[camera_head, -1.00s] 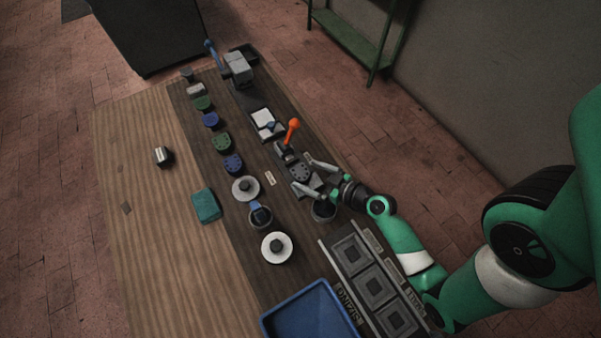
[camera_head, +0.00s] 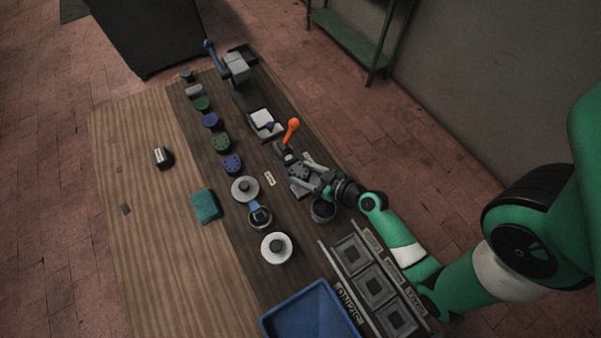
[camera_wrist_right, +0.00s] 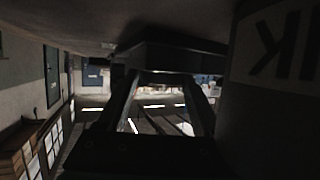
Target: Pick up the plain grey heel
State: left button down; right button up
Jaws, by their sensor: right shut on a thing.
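My right gripper (camera_head: 310,182) is shut on a dark grey piece (camera_head: 299,172), beside the orange-handled clamp. The piece has small dark marks on top; my fingers cover part of it, so I cannot tell if it is a plain heel. In the right wrist view a dark block (camera_wrist_right: 175,55) spans the fingertips, in deep shadow. A light grey piece (camera_head: 195,90) and a dark grey one (camera_head: 187,75) stand at the far end of a row of green and blue pieces. My left gripper is not in view.
The orange-handled clamp (camera_head: 291,130) stands just beyond my right gripper. A dark cup (camera_head: 323,211), a labelled rack (camera_head: 350,254) and a blue bin (camera_head: 306,316) are nearer. White discs (camera_head: 276,248) and a teal block (camera_head: 205,205) lie left. The pale wooden strip (camera_head: 150,250) is mostly clear.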

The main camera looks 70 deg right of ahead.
aim_at(305, 174)
notch_tip(305, 174, up, 10)
jog(key=p, duration=0.5)
jog(key=shift+d, duration=0.1)
